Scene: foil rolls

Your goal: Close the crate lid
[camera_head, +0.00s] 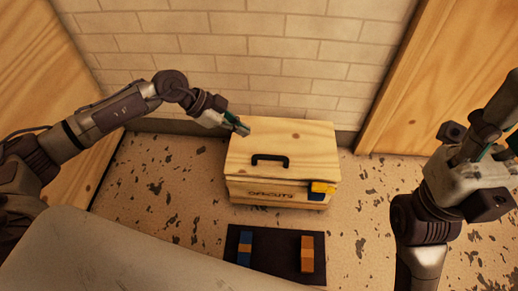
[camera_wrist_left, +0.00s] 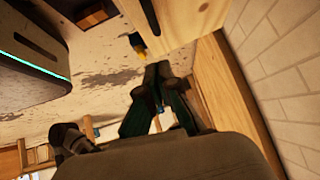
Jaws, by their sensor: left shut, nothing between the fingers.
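The wooden crate (camera_head: 262,192) stands on the floor against the brick wall. Its pale lid (camera_head: 290,143), with a black handle (camera_head: 270,159), lies over the top and looks nearly level. I cannot tell whether it is fully seated. A yellow and blue piece (camera_head: 322,187) shows at the front right corner, just under the lid edge. My left gripper (camera_head: 240,127) is shut and empty at the lid's back left corner; whether it touches is unclear. In the left wrist view its fingers (camera_wrist_left: 158,72) are together beside the wood. My right gripper (camera_head: 497,145) is at the right, partly cut off.
A dark mat (camera_head: 275,260) lies in front of the crate, with a blue roll (camera_head: 244,248) and an orange roll (camera_head: 307,254) on it. Wooden panels stand at left (camera_head: 40,70) and right (camera_head: 440,70). The speckled floor beside the crate is clear.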

